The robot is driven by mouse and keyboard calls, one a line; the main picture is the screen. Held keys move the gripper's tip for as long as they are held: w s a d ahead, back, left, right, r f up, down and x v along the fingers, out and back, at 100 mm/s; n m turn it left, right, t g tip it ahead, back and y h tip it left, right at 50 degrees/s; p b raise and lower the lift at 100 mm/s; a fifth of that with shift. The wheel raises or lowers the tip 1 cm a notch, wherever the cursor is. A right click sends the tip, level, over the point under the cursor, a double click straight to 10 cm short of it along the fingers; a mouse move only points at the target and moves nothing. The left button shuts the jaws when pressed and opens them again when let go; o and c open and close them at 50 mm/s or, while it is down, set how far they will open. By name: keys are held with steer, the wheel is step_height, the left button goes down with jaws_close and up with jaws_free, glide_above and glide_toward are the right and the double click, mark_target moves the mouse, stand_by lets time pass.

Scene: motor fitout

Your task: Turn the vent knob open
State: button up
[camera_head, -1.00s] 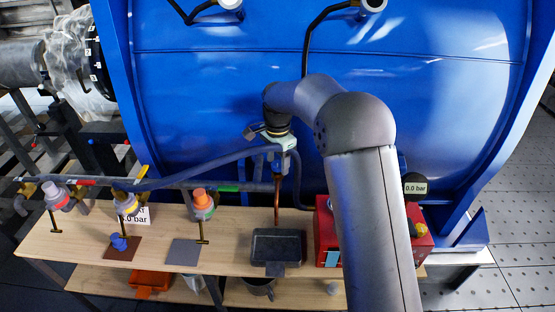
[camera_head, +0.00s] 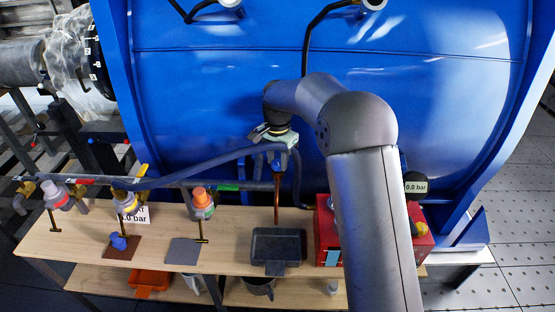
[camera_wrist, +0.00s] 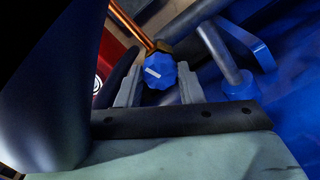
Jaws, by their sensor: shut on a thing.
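The vent knob (camera_wrist: 160,72) is blue and faceted, with a white mark on its face, in the wrist view. It sits by a brass fitting (camera_wrist: 160,47) on a copper pipe (camera_wrist: 130,22). My gripper (camera_wrist: 160,85) has one pale finger on each side of the knob and is shut on it. In the head view my gripper (camera_head: 277,150) is at the top of the copper pipe (camera_head: 277,195), in front of the blue tank (camera_head: 400,95). The knob is small and mostly hidden there.
A dark tray (camera_head: 278,245) stands on the wooden bench (camera_head: 75,238) below the pipe. A red box (camera_head: 327,235) and a gauge reading 0.0 bar (camera_head: 416,187) are to the right. Valves, including an orange-topped one (camera_head: 202,196), line the pipe to the left.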

steer(key=n, duration=0.5)
steer(key=shift+n, duration=0.3)
steer(key=n, duration=0.4)
steer(key=shift+n, duration=0.3)
steer(key=n, duration=0.5)
steer(key=shift+r, duration=0.1)
steer(key=n, duration=0.5)
steer(key=o, duration=1)
steer(key=shift+c, duration=0.2)
